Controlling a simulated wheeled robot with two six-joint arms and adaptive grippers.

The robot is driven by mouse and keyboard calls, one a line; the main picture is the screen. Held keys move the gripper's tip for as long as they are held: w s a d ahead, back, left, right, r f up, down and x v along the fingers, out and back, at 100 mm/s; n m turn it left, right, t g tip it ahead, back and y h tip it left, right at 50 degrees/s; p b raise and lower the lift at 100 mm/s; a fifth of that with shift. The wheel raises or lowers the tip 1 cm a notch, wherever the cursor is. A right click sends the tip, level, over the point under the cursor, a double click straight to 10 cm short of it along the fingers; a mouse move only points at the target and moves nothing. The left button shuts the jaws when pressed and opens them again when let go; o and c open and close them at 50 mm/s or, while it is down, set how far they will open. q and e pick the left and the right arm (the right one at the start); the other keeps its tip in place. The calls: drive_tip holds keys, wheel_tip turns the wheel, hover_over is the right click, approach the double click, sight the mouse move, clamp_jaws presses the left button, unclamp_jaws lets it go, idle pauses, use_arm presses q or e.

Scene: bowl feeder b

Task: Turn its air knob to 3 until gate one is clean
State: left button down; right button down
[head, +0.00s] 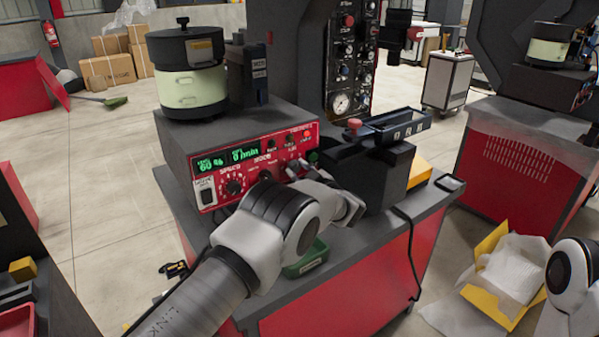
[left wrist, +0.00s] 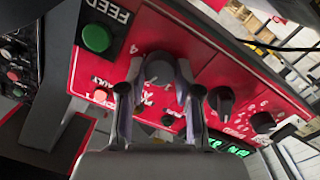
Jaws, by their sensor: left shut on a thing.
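The feeder's red control panel (head: 250,165) is on the front of a dark box. It has green displays, one reading 60 %, and several black knobs. In the left wrist view, my left gripper (left wrist: 160,85) has its two fingers on either side of a dark knob (left wrist: 158,68) and is shut on it. The knob's label and pointer are too hidden to read. A green FEED button (left wrist: 97,38) is beside it. In the head view my wrist hides part of the panel's right end. Gate one cannot be made out. My right gripper is out of view.
The bowl feeder (head: 190,85), pale green with a black lid, stands on the box. A dark tray unit (head: 395,125) with a red knob is to the right. A green bin (head: 306,262) sits below my left wrist. Other knobs (left wrist: 222,102) are close to the fingers.

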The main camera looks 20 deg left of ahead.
use_arm(q)
drive_tip(key=m, duration=0.5)
drive_tip(key=shift+r+g, duration=0.15)
drive_tip(key=shift+g, duration=0.15)
idle(0.4)
drive_tip(key=c, duration=0.8)
unclamp_jaws()
